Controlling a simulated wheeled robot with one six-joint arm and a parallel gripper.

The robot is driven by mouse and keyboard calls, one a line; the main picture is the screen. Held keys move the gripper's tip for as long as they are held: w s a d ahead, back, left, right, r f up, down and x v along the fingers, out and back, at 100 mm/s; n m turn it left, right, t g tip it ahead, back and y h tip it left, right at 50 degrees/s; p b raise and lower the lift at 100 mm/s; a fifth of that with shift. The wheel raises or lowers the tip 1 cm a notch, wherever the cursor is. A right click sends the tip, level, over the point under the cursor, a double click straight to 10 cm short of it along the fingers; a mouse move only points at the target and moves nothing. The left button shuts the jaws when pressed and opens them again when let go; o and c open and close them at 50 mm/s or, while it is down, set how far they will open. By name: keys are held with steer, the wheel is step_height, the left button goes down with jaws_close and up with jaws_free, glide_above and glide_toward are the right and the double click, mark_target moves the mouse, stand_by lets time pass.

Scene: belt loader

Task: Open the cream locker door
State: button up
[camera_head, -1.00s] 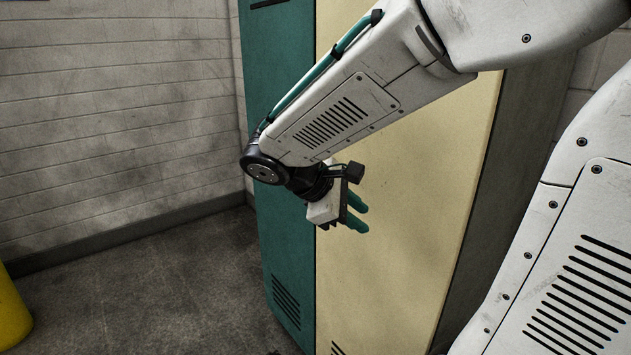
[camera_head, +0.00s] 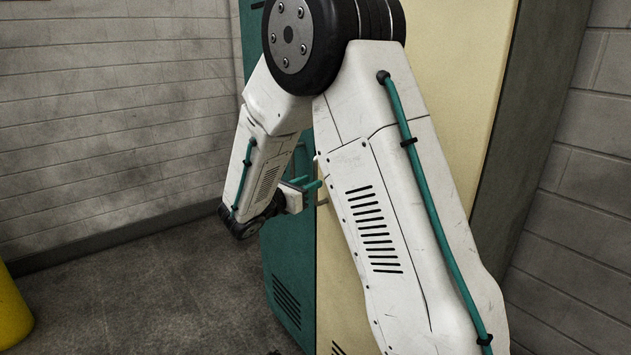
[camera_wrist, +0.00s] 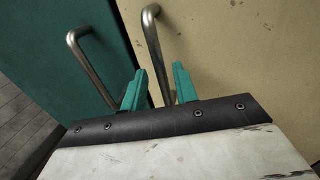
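The cream locker door (camera_head: 452,80) is shut, flush beside the green one; my arm hides much of it in the head view. It fills the right of the wrist view (camera_wrist: 235,55). Its metal bar handle (camera_wrist: 155,50) runs up the picture between my two teal fingers. My gripper (camera_wrist: 160,68) is open, its fingers apart on either side of the handle in that view. I cannot tell whether they touch it or how deep the bar sits. In the head view my gripper (camera_head: 313,184) points right at the cream door's left edge.
The green locker door (camera_head: 283,255) adjoins on the left, with its own similar handle (camera_wrist: 92,68) just left of my fingers. A brick wall (camera_head: 110,120) stands further left. The floor (camera_head: 170,295) is clear there, apart from a yellow object (camera_head: 12,315) at the left edge.

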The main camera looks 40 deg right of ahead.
steer(key=shift+x, duration=1.6)
jaws_close()
steer(key=shift+a, duration=0.1)
